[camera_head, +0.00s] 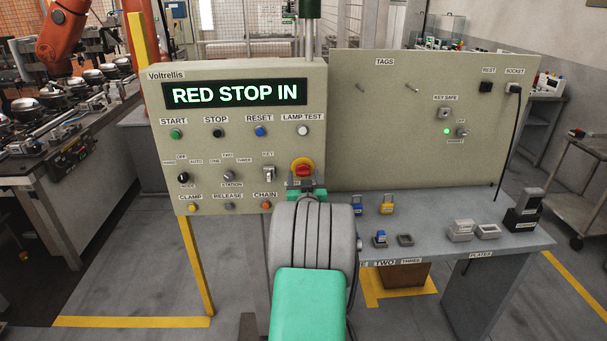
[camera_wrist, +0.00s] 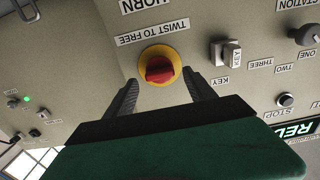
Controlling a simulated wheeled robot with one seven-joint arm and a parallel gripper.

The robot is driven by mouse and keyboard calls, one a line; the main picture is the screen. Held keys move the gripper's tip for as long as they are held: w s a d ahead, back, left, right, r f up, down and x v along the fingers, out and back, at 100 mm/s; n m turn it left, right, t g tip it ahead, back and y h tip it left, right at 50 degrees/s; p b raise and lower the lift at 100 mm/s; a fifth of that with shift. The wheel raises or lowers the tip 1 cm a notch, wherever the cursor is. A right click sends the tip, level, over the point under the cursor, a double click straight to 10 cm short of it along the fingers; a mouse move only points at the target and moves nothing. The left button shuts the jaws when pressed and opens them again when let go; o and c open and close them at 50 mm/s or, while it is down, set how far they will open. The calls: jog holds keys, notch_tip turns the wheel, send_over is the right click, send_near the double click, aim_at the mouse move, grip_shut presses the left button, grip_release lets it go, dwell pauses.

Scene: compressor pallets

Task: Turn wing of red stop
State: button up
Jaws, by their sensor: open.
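The red stop (camera_head: 302,169) is a red knob on a yellow round base, on the front of the beige control panel (camera_head: 240,140). In the wrist view the red stop (camera_wrist: 159,71) has a raised red wing across its face, and a label above it reads TWIST TO FREE. The panel display (camera_head: 235,94) reads RED STOP IN. My gripper (camera_wrist: 160,92) is open, with one dark finger on each side of the red stop and clear gaps between. Whether the fingertips reach as deep as the wing cannot be told. In the head view my arm hides the panel below the stop.
The key switch (camera_wrist: 227,52) sits close beside one finger. Push buttons and selector knobs fill the panel. To the right, a grey shelf (camera_head: 440,220) holds blue and yellow padlocks (camera_head: 386,204) and small blocks below the TAGS board (camera_head: 400,120).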

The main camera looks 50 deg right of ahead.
jog(key=shift+w+d, duration=0.3)
jog(key=shift+w, duration=0.05)
